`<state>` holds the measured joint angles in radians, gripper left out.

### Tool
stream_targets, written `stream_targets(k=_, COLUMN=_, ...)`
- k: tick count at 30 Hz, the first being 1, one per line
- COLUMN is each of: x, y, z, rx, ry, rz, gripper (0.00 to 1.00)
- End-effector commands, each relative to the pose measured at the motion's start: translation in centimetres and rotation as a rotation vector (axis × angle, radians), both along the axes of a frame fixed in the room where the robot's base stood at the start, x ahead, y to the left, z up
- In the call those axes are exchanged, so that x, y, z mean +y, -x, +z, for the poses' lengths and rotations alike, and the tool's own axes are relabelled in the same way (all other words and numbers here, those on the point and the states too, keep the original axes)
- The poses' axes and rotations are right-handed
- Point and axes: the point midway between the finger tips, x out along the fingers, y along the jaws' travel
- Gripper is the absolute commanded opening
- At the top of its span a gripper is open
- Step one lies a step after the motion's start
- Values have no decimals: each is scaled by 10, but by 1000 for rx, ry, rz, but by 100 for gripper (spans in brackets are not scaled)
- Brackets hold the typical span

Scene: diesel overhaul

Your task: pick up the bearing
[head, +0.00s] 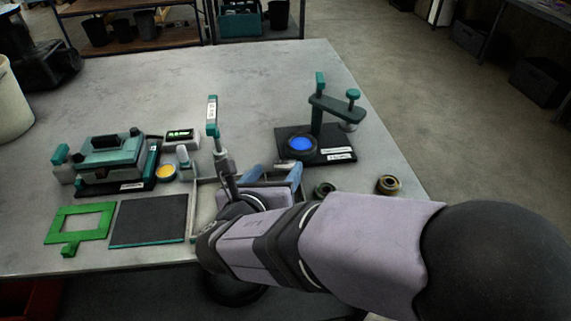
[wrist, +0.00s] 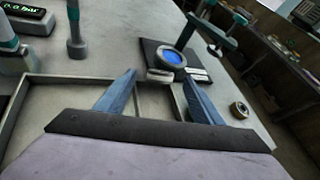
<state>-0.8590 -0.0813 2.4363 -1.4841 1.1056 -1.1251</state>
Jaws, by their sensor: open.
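A short round ring with a dark body and brass-coloured rim (head: 388,184) lies flat near the table's right edge and looks like the bearing. It also shows at the right in the wrist view (wrist: 240,110), outside my right finger. A second dark ring (head: 324,189) sits just beyond my forearm, partly hidden; I cannot tell what it is. My gripper (head: 275,171) has two blue fingers, spread apart with nothing between them. In the wrist view the gripper (wrist: 160,77) is over the shallow grey tray (wrist: 60,80), pointing toward the black press base.
A green press stand (head: 318,120) on a black base holds a blue disc (head: 301,145). A teal-and-grey fixture (head: 110,155), a small display (head: 181,136), a green frame (head: 80,224) and a dark mat (head: 149,220) lie left. The back of the table is clear.

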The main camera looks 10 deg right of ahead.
Motion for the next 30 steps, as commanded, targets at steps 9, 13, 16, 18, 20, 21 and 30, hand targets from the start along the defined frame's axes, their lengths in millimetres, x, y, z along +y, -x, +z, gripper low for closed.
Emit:
stream_targets(k=9, x=-13, y=-21, z=-12, rx=1, ry=2, rz=-5, gripper=62)
stream_targets(k=13, x=-19, y=-34, z=-18, rx=1, ry=1, rz=-4, gripper=62)
stream_targets(k=16, x=-21, y=-40, z=-20, rx=1, ry=1, rz=-2, gripper=62)
stream_targets(k=18, x=-22, y=-42, z=-21, rx=0, ry=0, rz=-1, gripper=62)
stream_targets(k=20, x=-22, y=-42, z=-21, rx=0, ry=0, rz=-1, gripper=62)
stream_targets(k=21, x=-22, y=-42, z=-21, rx=0, ry=0, rz=0, gripper=62)
stream_targets(k=30, x=-22, y=-42, z=-21, rx=0, ry=0, rz=0, gripper=21)
